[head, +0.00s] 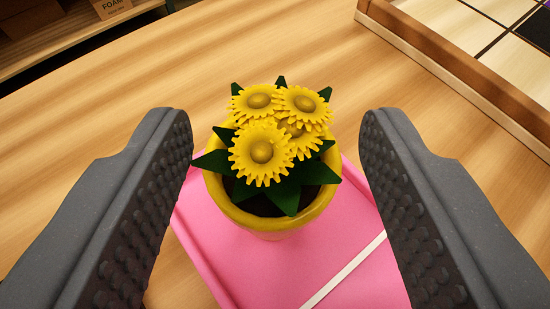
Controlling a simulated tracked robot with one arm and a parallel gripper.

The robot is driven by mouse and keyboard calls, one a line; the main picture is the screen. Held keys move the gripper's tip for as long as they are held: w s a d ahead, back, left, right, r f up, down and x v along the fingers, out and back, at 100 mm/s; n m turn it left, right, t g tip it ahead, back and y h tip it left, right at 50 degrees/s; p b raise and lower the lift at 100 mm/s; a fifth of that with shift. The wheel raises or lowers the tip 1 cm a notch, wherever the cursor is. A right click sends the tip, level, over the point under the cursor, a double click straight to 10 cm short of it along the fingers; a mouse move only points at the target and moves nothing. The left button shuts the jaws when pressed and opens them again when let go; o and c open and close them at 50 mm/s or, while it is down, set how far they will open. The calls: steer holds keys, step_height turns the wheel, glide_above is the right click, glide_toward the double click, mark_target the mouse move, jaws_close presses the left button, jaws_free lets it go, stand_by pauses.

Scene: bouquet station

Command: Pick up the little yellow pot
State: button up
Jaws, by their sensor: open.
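The little yellow pot (232,211) stands upright at the middle of the head view. It holds several yellow flowers (262,150) with dark green leaves, which hide much of its inside. It stands at the far end of a pink tray or folder (290,275). My gripper (276,135) is open, with one dark studded finger on the left and one on the right. The pot lies between the two fingers in the picture, with a gap on each side. I see no contact between the fingers and the pot.
The wooden table (120,80) is clear behind the pot and flowers. A wooden-framed tray (440,65) with pale and dark squares is at the upper right. A shelf (75,40) with cardboard boxes is at the upper left. A white strip (345,270) crosses the pink surface.

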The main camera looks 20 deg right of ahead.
mark_target(272, 125)
steer(key=b+x, duration=0.1)
steer(key=x, duration=0.1)
steer(key=shift+w+d, duration=0.1)
steer(key=shift+w, duration=0.25)
steer(key=shift+w+d+f, duration=0.15)
steer(key=shift+w+f, duration=0.15)
steer(key=shift+w, duration=0.25)
steer(key=shift+w+b, duration=0.3)
steer(key=shift+w, duration=0.1)
jaws_close()
